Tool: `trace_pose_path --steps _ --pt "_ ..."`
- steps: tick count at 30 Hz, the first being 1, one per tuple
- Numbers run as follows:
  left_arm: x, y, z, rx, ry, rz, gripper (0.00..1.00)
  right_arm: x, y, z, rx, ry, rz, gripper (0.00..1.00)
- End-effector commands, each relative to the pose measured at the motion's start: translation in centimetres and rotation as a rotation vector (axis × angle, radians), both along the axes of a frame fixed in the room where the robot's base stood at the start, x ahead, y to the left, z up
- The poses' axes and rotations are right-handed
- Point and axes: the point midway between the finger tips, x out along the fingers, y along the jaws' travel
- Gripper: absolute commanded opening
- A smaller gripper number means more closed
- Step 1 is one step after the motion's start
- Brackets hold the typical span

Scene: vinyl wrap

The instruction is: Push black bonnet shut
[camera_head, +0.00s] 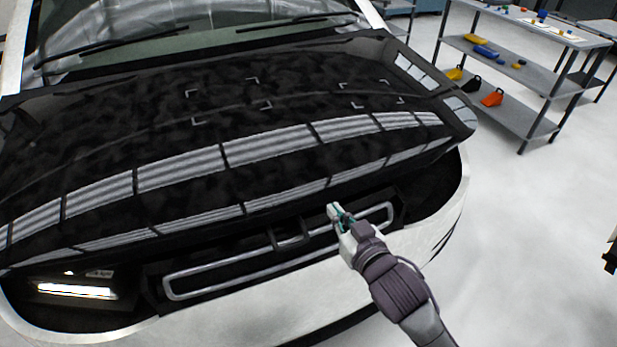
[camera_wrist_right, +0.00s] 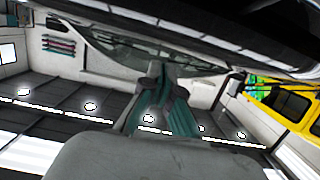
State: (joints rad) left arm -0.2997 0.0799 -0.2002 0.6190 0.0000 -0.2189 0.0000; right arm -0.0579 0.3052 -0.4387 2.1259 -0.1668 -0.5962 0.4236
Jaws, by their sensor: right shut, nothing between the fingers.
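The glossy black bonnet (camera_head: 300,135) fills much of the head view, on a white car (camera_head: 300,300). Its front edge stands raised, with a dark gap between it and the grille and headlight. My right gripper (camera_head: 339,213) is shut and empty, just at the bonnet's front edge near the grille; I cannot tell whether it touches. In the right wrist view the shut fingers (camera_wrist_right: 163,90) point up below a dark panel edge (camera_wrist_right: 210,35) that looks like the bonnet. My left gripper is not in view.
A bright-rimmed grille frame (camera_head: 215,280) and a lit headlight (camera_head: 75,290) lie below the bonnet. A grey shelf unit (camera_head: 535,75) with tools stands at the back right. A yellow vehicle (camera_wrist_right: 290,105) shows in the wrist view.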

Motion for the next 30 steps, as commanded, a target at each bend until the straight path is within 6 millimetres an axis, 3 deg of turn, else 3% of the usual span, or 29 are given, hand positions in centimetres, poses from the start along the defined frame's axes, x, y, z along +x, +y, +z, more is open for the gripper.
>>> trace_pose_path --steps 5,16,21,30 --pt "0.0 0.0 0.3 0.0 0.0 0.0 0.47 2.1 0.7 -0.4 -0.001 -0.001 -0.001 0.0" --pt "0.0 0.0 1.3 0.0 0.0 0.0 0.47 9.4 3.1 -1.7 0.0 -0.002 0.0 0.0" --pt "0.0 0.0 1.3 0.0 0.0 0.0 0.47 10.6 3.5 -4.1 0.0 0.001 -0.001 0.0" --pt "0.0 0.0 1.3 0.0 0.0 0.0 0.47 11.3 3.8 -5.2 0.001 -0.002 0.0 0.0"
